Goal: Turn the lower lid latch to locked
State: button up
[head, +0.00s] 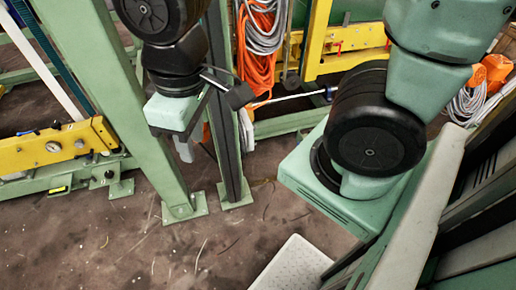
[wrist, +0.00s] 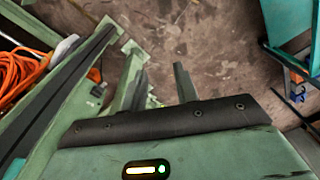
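The lower lid latch and the lid do not show clearly in either view. My gripper (head: 185,151) hangs fingers down beside a green upright post in the head view, above the floor. In the wrist view my gripper (wrist: 161,76) has its two grey fingers apart, with bare floor showing between them. It looks open and empty, and no latch is near the fingertips.
Green posts (head: 112,85) with bolted feet stand close to my gripper. A yellow beam with a gauge (head: 55,147) is at left. Orange hose (head: 258,62) and grey cable coils (head: 266,28) hang behind. The brown floor (head: 215,245) in front is littered but open.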

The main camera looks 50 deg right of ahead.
jog(key=w+d+f+m+t+b, duration=0.1)
jog(key=w+d+f+m+b, duration=0.15)
jog(key=f+b, duration=0.55)
jog(key=w+d+f+m+b, duration=0.1)
jog(key=w+d+f+b, duration=0.25)
jog(key=f+b, duration=0.5)
jog(key=n+t+h+b, duration=0.2)
jog(key=n+t+b, duration=0.35)
jog(key=b, duration=0.75)
send_over(255, 144)
jog(key=s+a, duration=0.2)
jog(key=s, duration=0.2)
notch_tip(255, 144, down, 25)
jog(key=s+d+f+n+y, duration=0.3)
jog(key=s+d+f+n, duration=0.25)
jog(key=f, duration=0.35)
jog(key=s+f+b+x, duration=0.1)
jog(key=b+x, duration=0.3)
jog(key=x, duration=1.2)
jog(key=shift+w+d+f+m+g+b, duration=0.15)
jog(key=shift+f+m+g+b, duration=0.1)
jog(key=shift+m+g+b, duration=0.2)
